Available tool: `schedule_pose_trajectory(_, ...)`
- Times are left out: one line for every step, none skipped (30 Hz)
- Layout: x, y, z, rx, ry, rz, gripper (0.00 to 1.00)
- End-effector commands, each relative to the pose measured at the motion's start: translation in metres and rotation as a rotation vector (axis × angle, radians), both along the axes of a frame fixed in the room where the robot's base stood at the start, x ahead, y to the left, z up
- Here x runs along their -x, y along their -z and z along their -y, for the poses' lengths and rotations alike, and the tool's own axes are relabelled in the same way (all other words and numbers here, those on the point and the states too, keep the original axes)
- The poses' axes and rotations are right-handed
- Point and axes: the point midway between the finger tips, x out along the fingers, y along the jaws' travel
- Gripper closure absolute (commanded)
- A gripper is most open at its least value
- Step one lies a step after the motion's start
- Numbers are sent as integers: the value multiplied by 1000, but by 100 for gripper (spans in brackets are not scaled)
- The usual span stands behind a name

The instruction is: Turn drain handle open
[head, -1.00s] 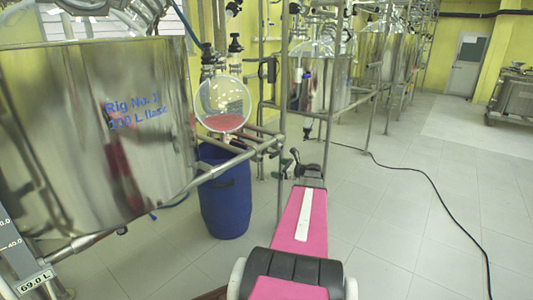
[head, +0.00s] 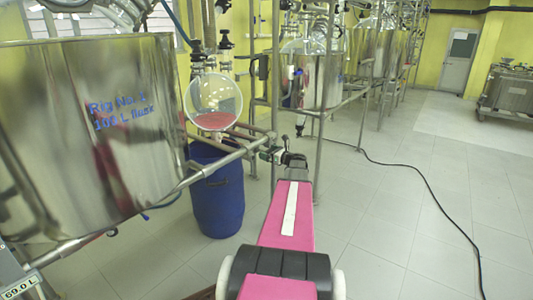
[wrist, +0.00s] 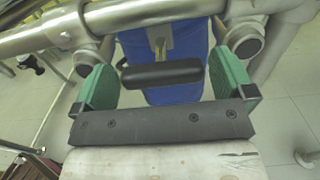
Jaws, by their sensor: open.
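The drain handle, a black bar (wrist: 162,74) on a metal stem, lies crosswise between the two green fingers of my gripper (wrist: 163,62) in the wrist view. The gripper is open, with a gap visible between each finger and the handle's ends. In the head view my gripper (head: 279,155) is small, at the end of the pink arm, by the metal pipe frame below and right of the round glass flask (head: 214,100), which holds red liquid. The handle cannot be made out clearly in the head view.
A blue drum (head: 217,195) stands under the flask and shows behind the handle in the wrist view. Metal pipes (wrist: 70,38) run close to the fingers. A large steel vessel (head: 90,130) is at left. A black cable (head: 425,185) crosses the open floor at right.

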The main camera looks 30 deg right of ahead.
Motion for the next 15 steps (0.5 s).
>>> schedule_pose_trajectory(-6,0,-2,0,-1,0,0)
schedule_pose_trajectory(-8,0,-3,0,-1,0,0)
schedule_pose_trajectory(-10,0,-4,0,-1,0,0)
schedule_pose_trajectory(-12,0,-4,0,0,0,0)
schedule_pose_trajectory(-13,0,-5,0,0,0,0)
schedule_pose_trajectory(-14,0,-5,0,0,0,0)
schedule_pose_trajectory(-14,0,-6,0,0,0,0)
schedule_pose_trajectory(-15,0,-6,0,0,0,0)
schedule_pose_trajectory(-15,0,-6,0,0,0,0)
schedule_pose_trajectory(-15,0,-6,0,0,0,0)
schedule_pose_trajectory(-15,0,-6,0,0,0,0)
schedule_pose_trajectory(-15,0,-6,0,0,0,0)
schedule_pose_trajectory(-15,0,-6,0,0,0,0)
schedule_pose_trajectory(-15,0,-6,0,0,0,0)
schedule_pose_trajectory(-15,0,-6,0,0,0,3)
